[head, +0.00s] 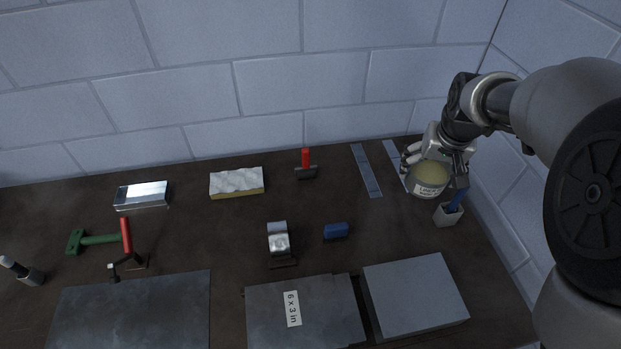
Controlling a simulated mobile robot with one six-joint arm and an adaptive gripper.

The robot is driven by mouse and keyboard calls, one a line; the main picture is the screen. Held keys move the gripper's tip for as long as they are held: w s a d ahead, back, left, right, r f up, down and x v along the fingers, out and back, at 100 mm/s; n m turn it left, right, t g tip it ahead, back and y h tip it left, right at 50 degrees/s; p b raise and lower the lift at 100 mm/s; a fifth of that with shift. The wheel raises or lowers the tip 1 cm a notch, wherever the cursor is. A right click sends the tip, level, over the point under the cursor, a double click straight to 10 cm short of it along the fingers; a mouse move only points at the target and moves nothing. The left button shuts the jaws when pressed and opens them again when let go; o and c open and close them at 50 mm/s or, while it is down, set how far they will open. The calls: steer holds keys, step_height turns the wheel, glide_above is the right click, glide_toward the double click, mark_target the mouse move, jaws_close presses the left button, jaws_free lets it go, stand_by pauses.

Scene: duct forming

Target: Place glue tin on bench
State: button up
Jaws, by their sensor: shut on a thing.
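The glue tin (429,181) is a round tin with a pale yellow top and a white label, at the right of the bench in the head view. My gripper (436,158) is shut on it from behind and above. The tin looks tilted, its top facing the camera. Whether its base touches the bench cannot be told. The bench (200,245) is a dark brown top against the wall. The far finger and part of the tin's back are hidden by the gripper.
A small grey holder (447,215) with a blue item stands close to the tin's right. Metal strips (367,170) lie to its left. Bare bench lies between the blue block and the tin.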

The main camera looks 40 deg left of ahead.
steer(key=shift+w+a+r, duration=0.1)
steer(key=shift+a+r, duration=0.1)
steer(key=shift+a, duration=0.6)
step_height(320, 180, down, 20)
steer(key=b, duration=0.5)
steer(key=shift+b, duration=0.4)
steer(key=shift+f, duration=0.15)
steer(key=o, duration=1.7)
steer(key=shift+f, duration=0.1)
steer(key=shift+c, duration=0.2)
